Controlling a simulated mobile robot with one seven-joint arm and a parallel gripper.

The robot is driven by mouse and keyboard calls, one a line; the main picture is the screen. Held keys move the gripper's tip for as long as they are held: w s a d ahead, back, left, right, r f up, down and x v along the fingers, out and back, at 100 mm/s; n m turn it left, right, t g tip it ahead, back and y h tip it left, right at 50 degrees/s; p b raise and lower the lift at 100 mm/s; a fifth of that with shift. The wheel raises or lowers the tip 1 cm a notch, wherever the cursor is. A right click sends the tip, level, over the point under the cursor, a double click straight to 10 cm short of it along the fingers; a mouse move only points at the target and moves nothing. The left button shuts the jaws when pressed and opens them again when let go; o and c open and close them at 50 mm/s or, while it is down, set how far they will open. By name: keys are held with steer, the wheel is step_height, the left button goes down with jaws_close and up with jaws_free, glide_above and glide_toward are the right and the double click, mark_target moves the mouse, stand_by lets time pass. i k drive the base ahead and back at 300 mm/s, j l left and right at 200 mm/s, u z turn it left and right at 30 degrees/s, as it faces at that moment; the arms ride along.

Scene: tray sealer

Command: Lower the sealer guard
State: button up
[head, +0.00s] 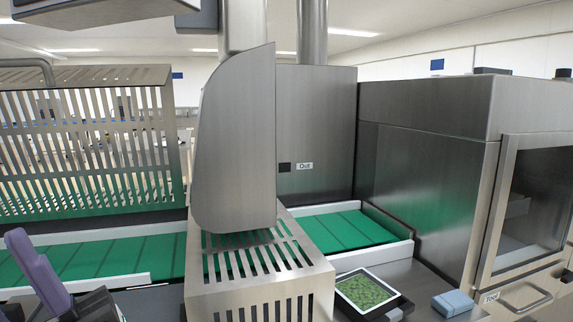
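A slotted stainless panel (90,135) stands steeply at the left, behind the green belt, with its lower edge above the belt. A second slotted metal cover (262,280) sits low over the belt in the middle, beside a tall curved steel side plate (234,150). Both look like guard parts; I cannot tell for sure which is the sealer guard.
A green conveyor belt (345,229) runs below. A black-rimmed tray of green food (366,291) and a blue block (453,303) lie at front right. A steel cabinet (425,160) stands right. A purple piece (38,270) and dark parts stick up at lower left.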

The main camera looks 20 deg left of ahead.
mark_target(26, 74)
steer(key=u, duration=1.7)
steer(key=l+z, duration=0.2)
steer(key=z, duration=0.25)
